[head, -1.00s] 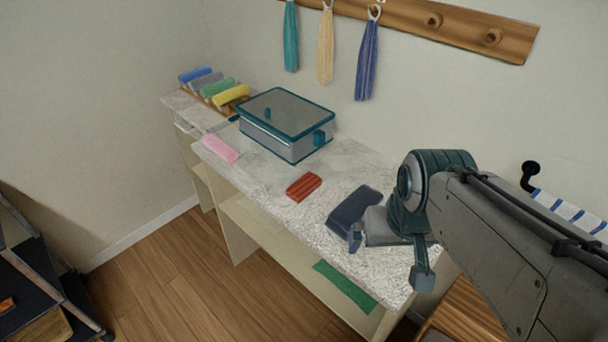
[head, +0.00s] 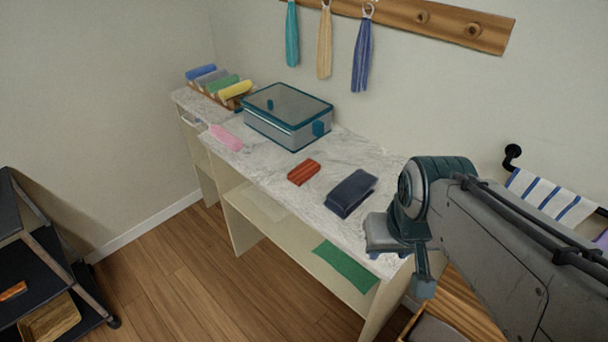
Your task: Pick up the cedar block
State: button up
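The cedar block, seemingly the reddish-brown grooved block (head: 303,172), lies flat on the marble counter (head: 270,174), in the middle of the head view. A folded dark navy cloth (head: 350,193) lies to its right, apart from it. My gripper (head: 372,254) is right of and nearer than the navy cloth, over the counter's near right end. It points downward and is apart from the block. Its fingers are mostly hidden under its grey body, so I cannot see whether they are open. I see nothing held.
A teal-edged lidded box (head: 287,115) stands behind the block. A pink cloth (head: 226,137) lies to the left, and rolled towels (head: 222,84) sit in a rack at the far end. A green cloth (head: 345,266) lies on the lower shelf. A dark cart (head: 50,262) stands at left.

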aim_at(299, 175)
jog(key=k, duration=0.9)
jog(key=u, duration=0.65)
jog(key=i, duration=2.05)
jog(key=z, duration=0.95)
